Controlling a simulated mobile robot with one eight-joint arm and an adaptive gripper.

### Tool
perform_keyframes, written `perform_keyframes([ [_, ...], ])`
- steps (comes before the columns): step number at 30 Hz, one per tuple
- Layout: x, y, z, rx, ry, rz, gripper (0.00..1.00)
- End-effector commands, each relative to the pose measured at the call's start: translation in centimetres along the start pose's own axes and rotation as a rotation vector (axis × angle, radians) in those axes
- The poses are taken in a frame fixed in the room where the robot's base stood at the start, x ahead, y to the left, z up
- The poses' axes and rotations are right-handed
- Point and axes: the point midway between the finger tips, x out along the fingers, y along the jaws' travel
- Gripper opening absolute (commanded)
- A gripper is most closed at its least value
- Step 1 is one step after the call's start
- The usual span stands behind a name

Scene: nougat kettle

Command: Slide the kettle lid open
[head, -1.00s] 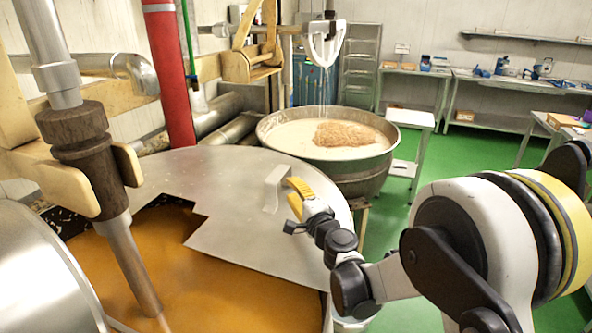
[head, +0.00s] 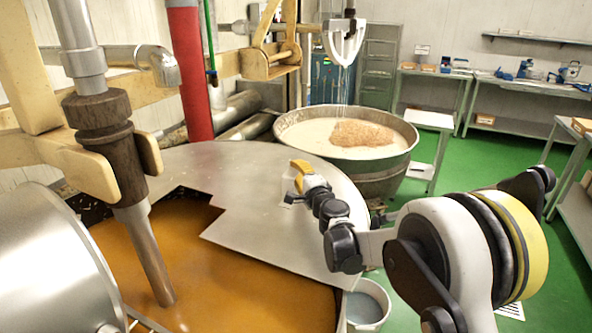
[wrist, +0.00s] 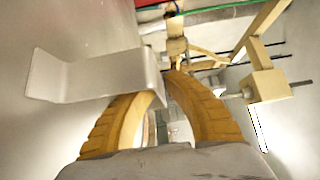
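The kettle lid (head: 255,235) is a flat grey metal plate with a stepped cut-out. It covers the back and right of the kettle; brown liquid (head: 200,275) shows in front and left. A bent metal handle (head: 287,184) stands on the lid, and it also shows large in the wrist view (wrist: 95,75). My gripper (head: 299,174) is at the right side of the handle, close against it; I cannot tell if they touch. In the wrist view, the yellow fingers (wrist: 164,80) curve toward each other with a gap between them.
A shaft (head: 150,255) goes down into the liquid at the left. A second kettle (head: 395,165) with pale contents stands behind the lid. A bucket (head: 367,305) is on the floor below the lid's right edge.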

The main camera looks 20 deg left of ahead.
Motion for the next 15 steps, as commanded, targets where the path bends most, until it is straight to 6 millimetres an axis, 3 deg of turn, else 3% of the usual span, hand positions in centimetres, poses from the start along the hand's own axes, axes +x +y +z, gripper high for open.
perform_keyframes([
  [10,0.1,0.0,-0.1,0.0,0.0,0.0,0.0],
  [15,1.9,0.1,-2.1,0.0,0.004,0.0,0.0],
])
